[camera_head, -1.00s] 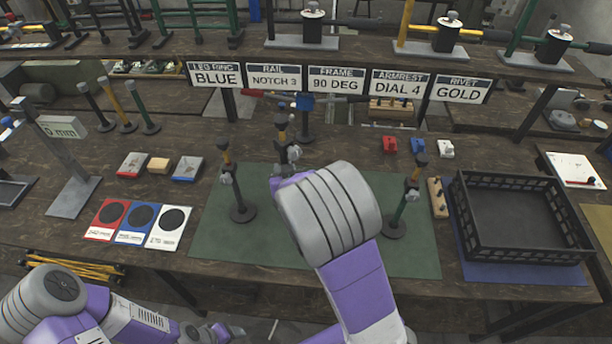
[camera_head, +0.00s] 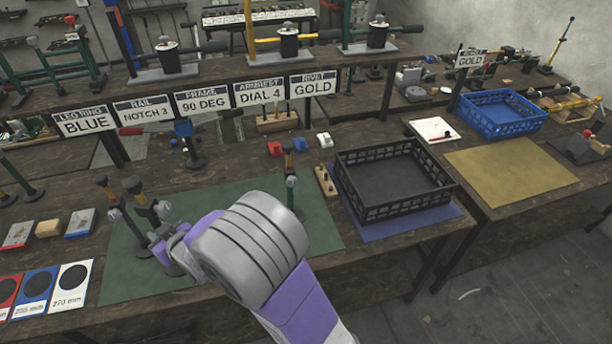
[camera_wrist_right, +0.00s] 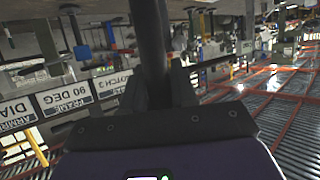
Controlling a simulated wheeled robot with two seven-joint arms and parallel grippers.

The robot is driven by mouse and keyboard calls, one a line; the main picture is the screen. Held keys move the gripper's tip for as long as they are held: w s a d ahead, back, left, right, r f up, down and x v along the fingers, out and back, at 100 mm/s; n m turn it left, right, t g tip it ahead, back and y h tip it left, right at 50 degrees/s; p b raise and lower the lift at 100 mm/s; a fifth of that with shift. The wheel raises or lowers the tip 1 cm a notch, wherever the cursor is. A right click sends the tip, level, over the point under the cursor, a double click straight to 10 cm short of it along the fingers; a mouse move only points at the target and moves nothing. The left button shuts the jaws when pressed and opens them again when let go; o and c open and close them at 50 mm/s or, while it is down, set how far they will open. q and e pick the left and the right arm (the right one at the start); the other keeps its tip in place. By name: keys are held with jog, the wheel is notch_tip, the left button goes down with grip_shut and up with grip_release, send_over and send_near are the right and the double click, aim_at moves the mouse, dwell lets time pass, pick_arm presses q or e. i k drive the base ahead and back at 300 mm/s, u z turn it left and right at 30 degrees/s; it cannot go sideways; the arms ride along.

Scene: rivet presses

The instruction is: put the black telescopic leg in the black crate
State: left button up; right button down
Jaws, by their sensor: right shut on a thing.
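The black crate (camera_head: 412,204) stands to the right and looks empty. My left gripper is not in view.
Another leg (camera_head: 115,214) stands just left of the held one. A green leg (camera_head: 291,190) stands behind my right forearm. A wooden block with holes (camera_head: 325,182) is beside the crate. A blue crate (camera_head: 503,118) and a bare yellow mat (camera_head: 510,172) lie farther right.

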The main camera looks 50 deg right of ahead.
aim_at(393, 189)
jog(key=u, duration=0.75)
jog(key=k, duration=1.6)
jog(key=z, duration=1.85)
jog(key=i, duration=0.6)
jog(key=z, duration=0.05)
